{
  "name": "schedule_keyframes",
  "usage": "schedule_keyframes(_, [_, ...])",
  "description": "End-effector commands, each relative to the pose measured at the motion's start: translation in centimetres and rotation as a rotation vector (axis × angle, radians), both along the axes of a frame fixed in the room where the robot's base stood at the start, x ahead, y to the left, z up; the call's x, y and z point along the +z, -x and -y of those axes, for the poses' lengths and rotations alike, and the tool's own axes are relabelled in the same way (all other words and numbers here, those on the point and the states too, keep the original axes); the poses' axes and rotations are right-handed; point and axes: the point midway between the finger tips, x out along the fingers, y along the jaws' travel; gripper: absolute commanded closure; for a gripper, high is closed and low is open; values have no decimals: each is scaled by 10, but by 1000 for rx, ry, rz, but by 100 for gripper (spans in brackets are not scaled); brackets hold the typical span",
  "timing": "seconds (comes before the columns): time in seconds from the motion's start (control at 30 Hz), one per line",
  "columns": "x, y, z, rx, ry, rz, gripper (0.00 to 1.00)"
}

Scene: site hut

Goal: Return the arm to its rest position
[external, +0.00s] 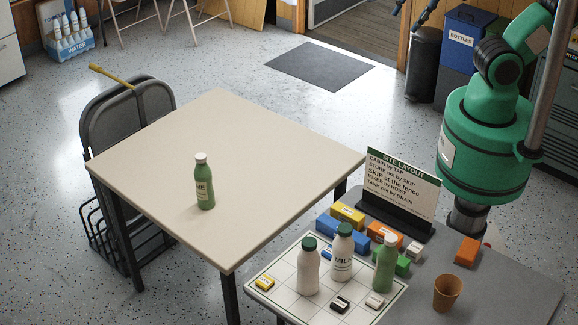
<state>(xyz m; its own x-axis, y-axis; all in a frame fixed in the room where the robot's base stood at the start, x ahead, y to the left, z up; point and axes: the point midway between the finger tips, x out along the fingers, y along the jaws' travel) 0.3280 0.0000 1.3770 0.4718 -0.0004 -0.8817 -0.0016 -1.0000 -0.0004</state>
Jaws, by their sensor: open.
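My green arm (490,130) stands at the right and rises out of the top of the picture. The fingertips of my gripper (408,15) show at the top edge, dark, spread apart and with nothing between them. They are high up, clear of both tables. The rest of the gripper is cut off by the frame.
A green bottle (204,184) stands on the beige table (240,120). On the grey bench (510,295) are a white grid board (270,295) with several bottles, coloured blocks, a layout sign (400,185) and a brown cup (447,293). Bins (460,45) stand behind.

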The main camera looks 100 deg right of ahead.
Motion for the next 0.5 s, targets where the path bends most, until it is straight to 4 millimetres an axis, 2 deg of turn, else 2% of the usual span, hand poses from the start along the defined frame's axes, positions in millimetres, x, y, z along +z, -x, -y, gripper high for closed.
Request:
schedule_keyframes(0.27, [-11, 0, 0, 1, 0, 0, 39])
schedule_keyframes(0.5, [-43, 0, 0, 2, 1, 0, 39])
